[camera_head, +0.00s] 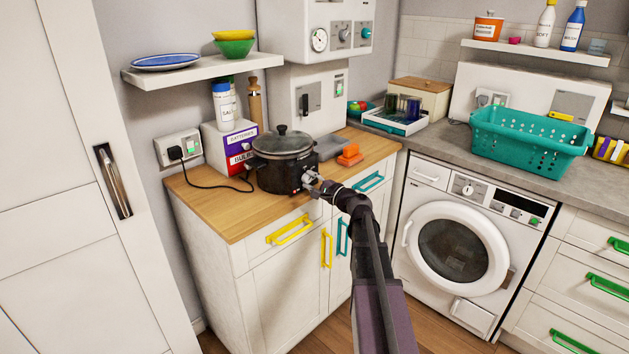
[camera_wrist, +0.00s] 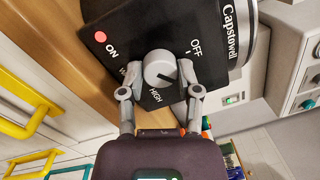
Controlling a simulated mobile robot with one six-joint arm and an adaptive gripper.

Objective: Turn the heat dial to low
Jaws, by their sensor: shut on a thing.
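A black slow cooker (camera_head: 284,162) with a glass lid stands on the wooden counter. Its front panel carries a round grey heat dial (camera_wrist: 160,68) with a dark pointer line, which slants to the lower right in the wrist view. The words OFF, HIGH and ON show around the dial, with a red light beside ON; another label is partly covered. My gripper (camera_wrist: 161,74) is at the panel, one finger on each side of the dial, shut on it. In the head view my gripper (camera_head: 311,180) hides the dial.
Yellow drawer handle (camera_head: 289,230) and teal handles stick out below the counter.

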